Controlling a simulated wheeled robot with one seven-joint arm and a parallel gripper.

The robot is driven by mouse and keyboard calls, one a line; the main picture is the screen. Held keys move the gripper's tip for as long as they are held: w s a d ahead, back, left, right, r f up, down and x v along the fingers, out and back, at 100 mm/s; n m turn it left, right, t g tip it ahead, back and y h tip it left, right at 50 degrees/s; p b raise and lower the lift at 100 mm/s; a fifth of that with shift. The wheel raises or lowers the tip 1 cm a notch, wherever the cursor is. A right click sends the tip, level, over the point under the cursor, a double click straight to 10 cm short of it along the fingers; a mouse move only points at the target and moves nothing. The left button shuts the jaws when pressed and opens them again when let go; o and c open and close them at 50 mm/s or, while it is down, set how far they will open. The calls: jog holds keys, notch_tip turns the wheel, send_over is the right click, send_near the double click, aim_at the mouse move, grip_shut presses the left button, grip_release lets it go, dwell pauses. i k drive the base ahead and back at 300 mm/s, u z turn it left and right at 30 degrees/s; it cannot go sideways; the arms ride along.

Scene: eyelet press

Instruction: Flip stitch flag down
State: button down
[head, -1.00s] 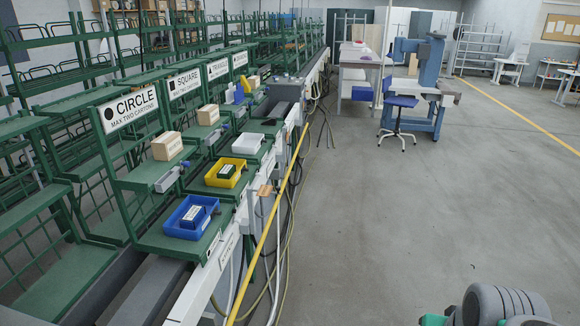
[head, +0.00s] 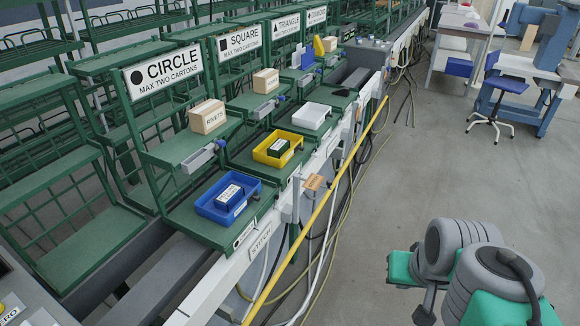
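A small orange-tan flag plate (head: 313,182) stands out from the white rail beside the yellow pipe, next to a grey post. It looks raised, roughly level with the rail's top. Its lettering is too small to read. A white label reading STITCH (head: 261,240) is on the rail's front face, left of and below the flag. I cannot tell for sure that this flag belongs to that label. My gripper is not in view; only grey and teal links of my arm show at the lower right, well apart from the flag.
A yellow pipe (head: 330,205) runs along the rail with hanging cables. Green shelves hold a blue tray (head: 259,194), a yellow tray (head: 259,152), a white tray (head: 311,116) and cartons such as the rivets box (head: 207,117). The floor (head: 400,195) to the right is clear.

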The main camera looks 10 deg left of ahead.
aim_at(314, 181)
jog(key=u, duration=1.1)
jog(key=i, duration=0.95)
jog(key=u, duration=1)
